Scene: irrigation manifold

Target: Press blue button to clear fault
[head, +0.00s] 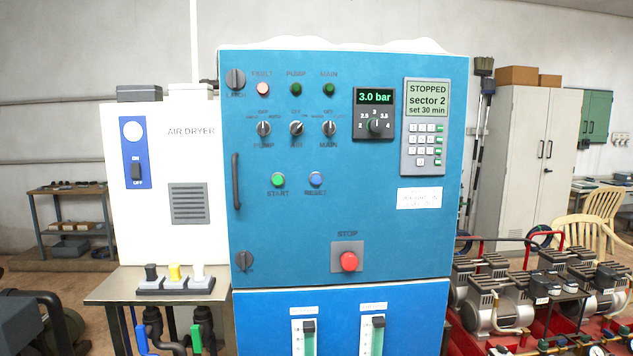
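The blue button (316,179), labelled RESET, sits on the front of a blue control cabinet (290,225), to the right of a green START button (278,180). The FAULT lamp (263,88) near the top left of the panel looks pale pink, while the PUMP lamp (296,89) and MAIN lamp (329,89) are dark green. A display (428,99) reads STOPPED, sector 2, set 30 min. Nothing covers the blue button. My gripper is not in view.
A red STOP button (349,262) is below and right of the blue button. Rotary switches (296,128) lie above it. A cabinet handle (236,181) sticks out at left. A small table (105,292) stands at lower left, and compressors (500,300) at right.

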